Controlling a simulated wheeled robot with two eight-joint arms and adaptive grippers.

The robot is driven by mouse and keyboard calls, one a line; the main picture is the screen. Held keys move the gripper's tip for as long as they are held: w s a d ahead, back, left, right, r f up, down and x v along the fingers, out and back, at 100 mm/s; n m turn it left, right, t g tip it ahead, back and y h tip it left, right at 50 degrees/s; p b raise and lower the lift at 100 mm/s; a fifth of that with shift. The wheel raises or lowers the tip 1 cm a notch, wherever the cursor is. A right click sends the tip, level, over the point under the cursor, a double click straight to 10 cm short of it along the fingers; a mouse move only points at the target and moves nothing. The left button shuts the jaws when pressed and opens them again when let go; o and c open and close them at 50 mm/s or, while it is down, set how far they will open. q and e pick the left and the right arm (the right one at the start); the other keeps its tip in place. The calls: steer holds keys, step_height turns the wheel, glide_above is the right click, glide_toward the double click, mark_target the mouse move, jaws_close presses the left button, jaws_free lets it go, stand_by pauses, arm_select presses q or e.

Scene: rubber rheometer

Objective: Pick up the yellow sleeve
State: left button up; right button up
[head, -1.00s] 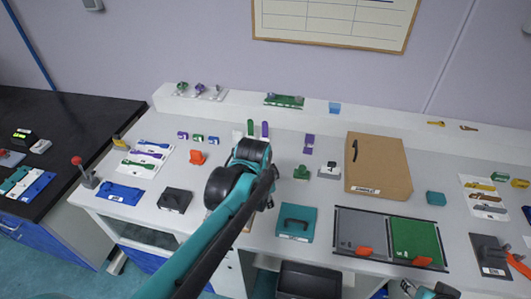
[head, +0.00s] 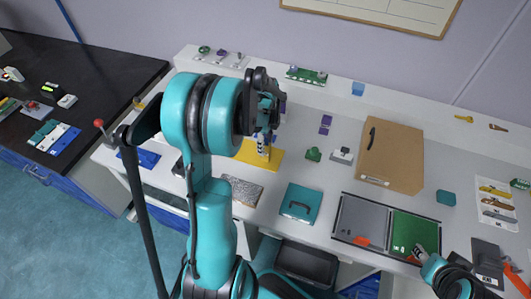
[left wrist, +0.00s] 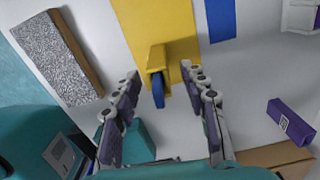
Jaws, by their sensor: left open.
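A yellow upright piece (left wrist: 156,58) with a blue round end, which looks like the yellow sleeve, stands out from a yellow plate (left wrist: 165,25) in the left wrist view. My left gripper (left wrist: 160,74) is open, with its purple-padded fingertips on either side of this piece and a gap around it. In the head view my left gripper (head: 270,108) is over the yellow plate (head: 280,160), and a white-and-blue part (head: 263,146) shows below it. My arm hides much of the plate's left there. My right arm shows at the lower right, its jaws unclear.
A grey speckled block (left wrist: 62,58) lies beside the yellow plate, and a purple block (left wrist: 290,122) lies to the right. In the head view, a teal case (head: 300,203), a brown board (head: 390,155) and a grey-and-green tray (head: 388,226) stand on the white bench.

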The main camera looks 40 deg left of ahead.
arm_select(q)
step_height(320, 180, down, 3)
steer(key=shift+r, duration=0.15)
steer(key=shift+r, duration=0.1)
jaws_close()
